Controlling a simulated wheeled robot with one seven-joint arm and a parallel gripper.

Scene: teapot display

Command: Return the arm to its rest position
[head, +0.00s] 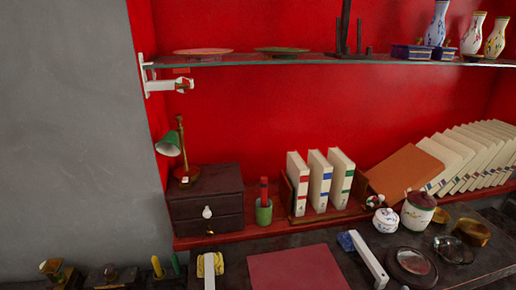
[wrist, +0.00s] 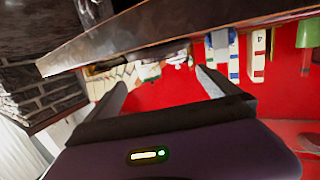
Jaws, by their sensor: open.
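My gripper (wrist: 160,88) shows in the wrist view, with two grey fingers spread well apart and nothing between them. The wrist picture looks upside down. Beyond the fingers are a red surface and upright white books (wrist: 240,55), apart from the gripper. I cannot make out my gripper or arm clearly in the head view.
In the wrist view a dark edge (wrist: 130,38) crosses close above the fingers. In the head view, a glass shelf (head: 230,60) holds plates and vases. Below stand a dark drawer box (head: 188,208), books (head: 319,180), a green cup (head: 263,213) and lidded jars (head: 418,211).

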